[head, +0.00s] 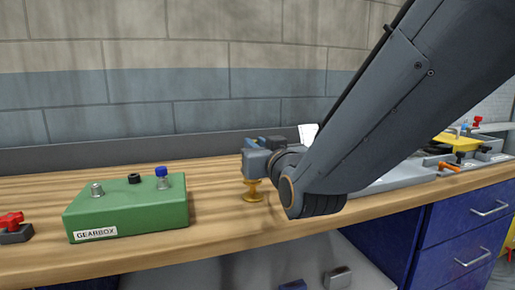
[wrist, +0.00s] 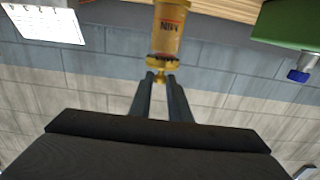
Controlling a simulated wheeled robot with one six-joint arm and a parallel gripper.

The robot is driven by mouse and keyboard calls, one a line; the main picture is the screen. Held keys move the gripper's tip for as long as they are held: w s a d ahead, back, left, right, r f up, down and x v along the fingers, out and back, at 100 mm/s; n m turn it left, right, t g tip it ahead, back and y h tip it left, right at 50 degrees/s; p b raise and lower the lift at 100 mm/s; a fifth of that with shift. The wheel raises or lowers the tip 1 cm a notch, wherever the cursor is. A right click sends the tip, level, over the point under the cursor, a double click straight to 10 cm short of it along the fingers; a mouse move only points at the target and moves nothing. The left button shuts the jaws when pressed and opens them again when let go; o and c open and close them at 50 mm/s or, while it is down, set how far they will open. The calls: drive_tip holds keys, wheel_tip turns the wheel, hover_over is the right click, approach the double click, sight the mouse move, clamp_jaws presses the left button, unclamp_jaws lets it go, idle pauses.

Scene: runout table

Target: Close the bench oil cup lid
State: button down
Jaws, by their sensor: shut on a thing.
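The bench oil cup shows in the wrist view as an amber cylinder (wrist: 168,28) with a dark "MIN" mark. Its brass lid (wrist: 166,63) is at the end facing me, next to a dark band. I cannot tell whether the lid sits fully down. My gripper (wrist: 160,77) is shut on the lid's small brass knob, one finger on each side. In the head view my gripper (head: 257,158) is above the cup's brass foot (head: 253,192) on the wooden bench. It hides the cup's upper part and lid there.
A green gearbox (head: 130,212) with several fittings stands left on the bench (head: 225,222). A red-handled part (head: 12,224) lies at the far left. A white sheet (head: 308,133) is behind my arm. A grey tray area with small parts (head: 460,157) is at the right.

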drive_tip(key=c, duration=1.7)
unclamp_jaws()
drive_tip(key=shift+s+d+f+b, duration=0.1)
drive_tip(key=shift+b, duration=0.3)
